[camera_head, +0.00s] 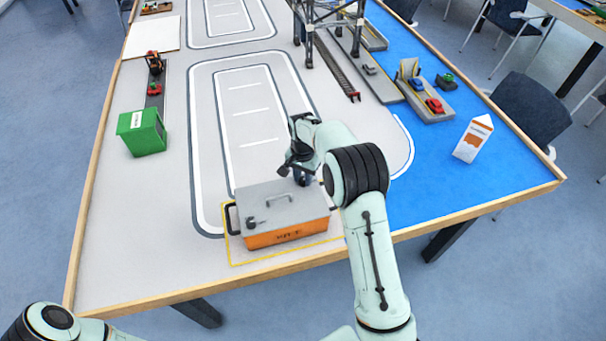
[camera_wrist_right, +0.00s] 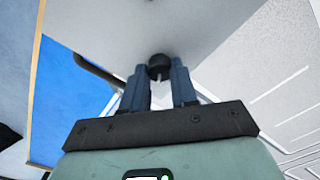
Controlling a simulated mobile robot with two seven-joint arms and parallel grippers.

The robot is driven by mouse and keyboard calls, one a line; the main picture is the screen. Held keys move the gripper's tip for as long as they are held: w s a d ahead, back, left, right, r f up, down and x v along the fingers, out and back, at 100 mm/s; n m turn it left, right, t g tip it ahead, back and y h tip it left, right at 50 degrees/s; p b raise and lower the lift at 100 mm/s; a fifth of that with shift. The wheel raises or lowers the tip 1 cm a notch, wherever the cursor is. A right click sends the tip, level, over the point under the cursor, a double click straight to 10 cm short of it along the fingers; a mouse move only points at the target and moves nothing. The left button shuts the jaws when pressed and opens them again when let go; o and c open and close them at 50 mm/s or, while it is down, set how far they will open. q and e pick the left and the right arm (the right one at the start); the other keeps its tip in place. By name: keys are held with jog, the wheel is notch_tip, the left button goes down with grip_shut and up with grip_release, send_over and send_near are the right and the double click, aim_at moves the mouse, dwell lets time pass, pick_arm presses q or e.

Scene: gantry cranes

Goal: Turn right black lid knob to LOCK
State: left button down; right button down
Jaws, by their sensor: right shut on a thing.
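A black left lid knob (camera_head: 252,221) shows near the lid's front left. My right gripper (camera_head: 300,176) is over the lid's back right corner and hides the right knob in the head view. In the right wrist view the black right lid knob (camera_wrist_right: 160,66) is between the fingertips of my right gripper (camera_wrist_right: 159,78), which is shut on it. Its LOCK mark cannot be read. My left arm shows at the bottom left; its gripper is out of view.
The box stands inside a yellow outline (camera_head: 236,258) near the front edge of the table (camera_head: 160,215). A green bin (camera_head: 142,132) stands at the left, a white and orange carton (camera_head: 473,138) at the right. A gantry crane (camera_head: 309,40) stands at the back. The table left of the box is clear.

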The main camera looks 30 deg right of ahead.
aim_at(303, 179)
jog(key=m, duration=0.3)
jog(key=shift+m+p, duration=0.3)
pick_arm(q)
jog(key=shift+w+r, duration=0.7)
jog(key=shift+w, duration=0.15)
pick_arm(e)
jog(key=shift+m, duration=1.1)
jog(key=c, duration=0.9)
grip_release()
jog(key=shift+o, duration=0.2)
notch_tip(303, 179, up, 13)
jog(key=shift+r, duration=0.2)
